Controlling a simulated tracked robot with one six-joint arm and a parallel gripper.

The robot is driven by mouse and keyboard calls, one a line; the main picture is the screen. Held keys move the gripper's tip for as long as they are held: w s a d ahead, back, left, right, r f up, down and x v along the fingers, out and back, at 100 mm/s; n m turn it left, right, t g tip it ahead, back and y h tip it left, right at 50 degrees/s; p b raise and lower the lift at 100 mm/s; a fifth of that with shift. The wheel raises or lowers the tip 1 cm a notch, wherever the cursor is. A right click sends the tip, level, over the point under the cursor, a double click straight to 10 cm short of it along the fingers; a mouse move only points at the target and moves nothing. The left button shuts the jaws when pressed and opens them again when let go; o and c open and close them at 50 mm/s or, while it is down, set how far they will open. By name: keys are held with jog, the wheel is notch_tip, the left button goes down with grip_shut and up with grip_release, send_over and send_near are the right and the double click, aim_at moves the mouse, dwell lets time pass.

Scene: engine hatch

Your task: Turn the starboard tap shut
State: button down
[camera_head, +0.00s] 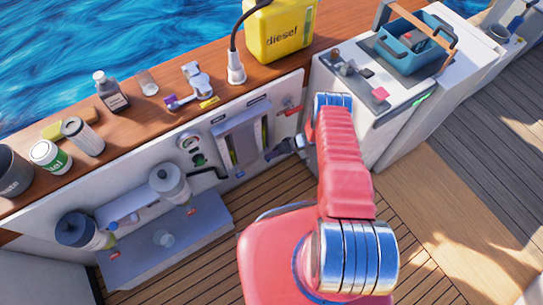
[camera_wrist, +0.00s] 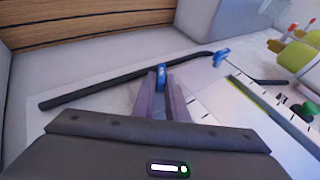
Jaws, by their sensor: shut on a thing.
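In the wrist view my gripper (camera_wrist: 162,88) is shut on a small blue tap handle (camera_wrist: 161,72), which stands upright between the fingertips. The fingers hide the tap's lower part. A second blue tap handle (camera_wrist: 221,57) sits to the right, at the end of a black hose (camera_wrist: 100,90). No label shows which of them is the starboard tap. In the head view my gripper (camera_head: 277,152) is low against the white hatch wall, right of the framed panel (camera_head: 240,138), and the held handle is too small to make out.
A red-handled fitting (camera_head: 290,109) is on the wall above my gripper. A grey chest (camera_head: 168,240) with bottles stands at lower left. The wooden ledge (camera_head: 130,123) carries several loose items and a yellow diesel can (camera_head: 278,32). Deck at right is clear.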

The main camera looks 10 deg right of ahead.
jog(key=shift+w+d+f+y, duration=0.2)
jog(key=shift+d+y, duration=0.15)
jog(key=shift+y, duration=0.45)
jog(key=shift+d+m+y, duration=0.1)
jog(key=shift+m+y, duration=0.3)
jog(key=shift+y, duration=0.2)
jog(key=c, duration=1.8)
grip_release()
jog(key=shift+a, duration=0.2)
jog(key=shift+o, duration=0.2)
jog(key=shift+s, duration=0.1)
jog(key=shift+r, duration=0.1)
notch_tip(320, 180, up, 10)
jog(key=shift+f, duration=0.2)
